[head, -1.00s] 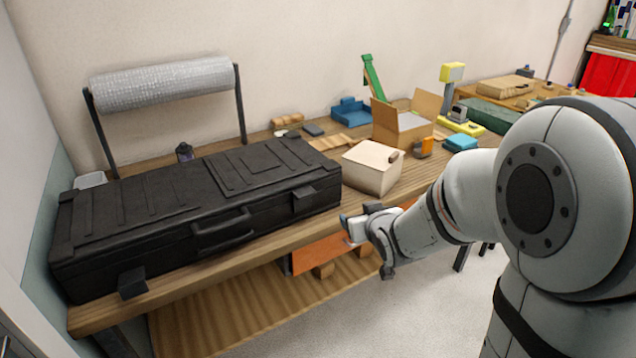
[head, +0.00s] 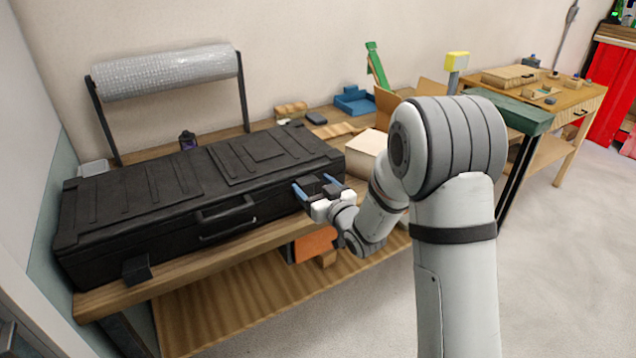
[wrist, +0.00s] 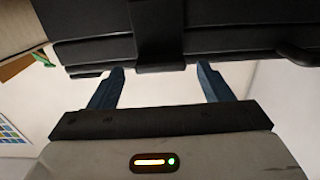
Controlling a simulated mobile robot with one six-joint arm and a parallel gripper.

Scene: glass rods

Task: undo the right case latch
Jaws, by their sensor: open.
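The long black case (head: 110,215) lies shut on the wooden workbench. Its right latch (head: 311,184), a small dark block on the front face, is partly hidden by my gripper (head: 315,188) in the head view. In the wrist view the latch (wrist: 160,38) hangs over the case edge (wrist: 225,40), centred between the two blue fingers. My gripper (wrist: 158,84) is open, one finger on each side of the latch, with gaps visible beside it. Contact is not visible. The left latch (head: 136,269) and the carry handle (head: 226,211) are on the same front face.
A cardboard box (head: 366,158) stands right of the case, close to my arm. A bubble-wrap roll (head: 167,75) on a stand is behind the case. A lower shelf (head: 215,315) holds an orange item (head: 313,244). The floor in front is clear.

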